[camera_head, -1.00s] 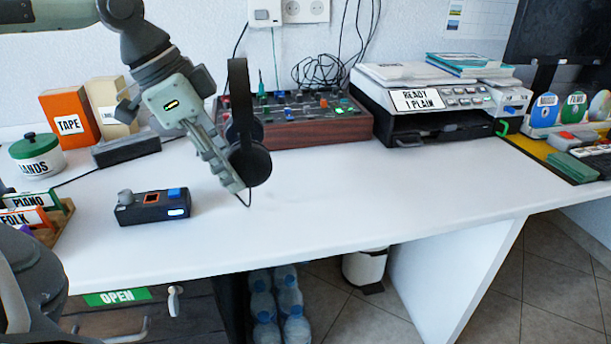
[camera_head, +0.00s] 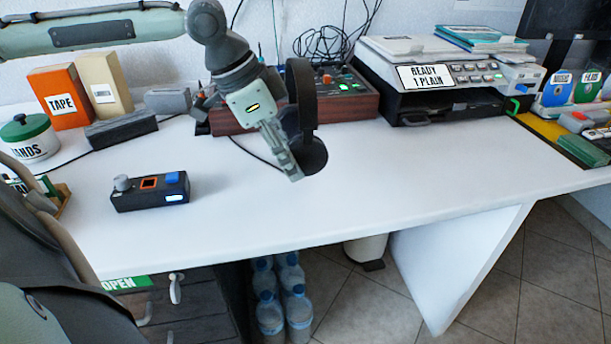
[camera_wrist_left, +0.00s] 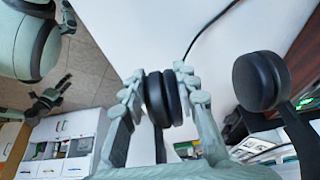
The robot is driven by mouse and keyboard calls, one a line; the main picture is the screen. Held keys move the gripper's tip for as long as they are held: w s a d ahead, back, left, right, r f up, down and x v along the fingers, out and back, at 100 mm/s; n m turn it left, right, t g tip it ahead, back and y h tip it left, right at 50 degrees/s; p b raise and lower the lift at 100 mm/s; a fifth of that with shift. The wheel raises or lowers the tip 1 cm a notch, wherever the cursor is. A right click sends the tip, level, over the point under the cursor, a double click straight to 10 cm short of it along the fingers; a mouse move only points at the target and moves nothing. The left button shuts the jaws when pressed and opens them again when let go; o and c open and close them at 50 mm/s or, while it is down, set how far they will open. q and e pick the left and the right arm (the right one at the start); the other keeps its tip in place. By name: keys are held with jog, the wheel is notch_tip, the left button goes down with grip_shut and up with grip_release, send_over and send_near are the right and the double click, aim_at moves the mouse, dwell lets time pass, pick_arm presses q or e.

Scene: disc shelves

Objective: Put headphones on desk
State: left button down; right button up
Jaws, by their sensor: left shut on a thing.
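The black headphones (camera_head: 304,90) hang upright over the white desk (camera_head: 400,175), headband up. My left gripper (camera_head: 291,163) is shut on one ear cup, and in the left wrist view that cup (camera_wrist_left: 162,98) sits between both fingers. The other ear cup (camera_wrist_left: 262,80) is free on the right of the wrist view. Whether the headphones touch the desk is hard to tell. A dark hand, seemingly my right gripper (camera_wrist_left: 48,100), shows small at the left of the wrist view; its jaws are too small to judge.
A red-sided control box (camera_head: 345,105) stands behind the headphones, with a printer (camera_head: 440,95) to its right. A small black device (camera_head: 150,192) lies at left, near the tape box (camera_head: 62,100) and green-lidded jar (camera_head: 30,140). The desk's middle and right front are clear.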

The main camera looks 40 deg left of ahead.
aim_at(306, 167)
pick_arm(q)
jog(key=shift+w+d+f, duration=0.15)
jog(key=shift+w+f, duration=0.2)
jog(key=shift+f, duration=0.1)
jog(key=shift+w+f, duration=0.25)
jog(key=shift+w, duration=0.05)
jog(key=shift+w+d+f+b, duration=0.25)
jog(key=shift+w+d+b, duration=0.1)
jog(key=shift+w+d, duration=0.3)
jog(key=shift+s+d+f, duration=0.1)
jog(key=shift+f, duration=0.2)
jog(key=shift+f+b, duration=0.45)
jog(key=shift+f, duration=1.25)
pick_arm(e)
jog(key=shift+d+v, duration=0.2)
jog(key=shift+v, duration=1.3)
pick_arm(q)
jog(key=shift+f, duration=0.1)
pick_arm(e)
jog(key=shift+w, duration=0.1)
pick_arm(q)
jog(key=c, duration=1.2)
grip_release()
jog(key=shift+o, duration=0.2)
pick_arm(e)
jog(key=shift+r, duration=0.1)
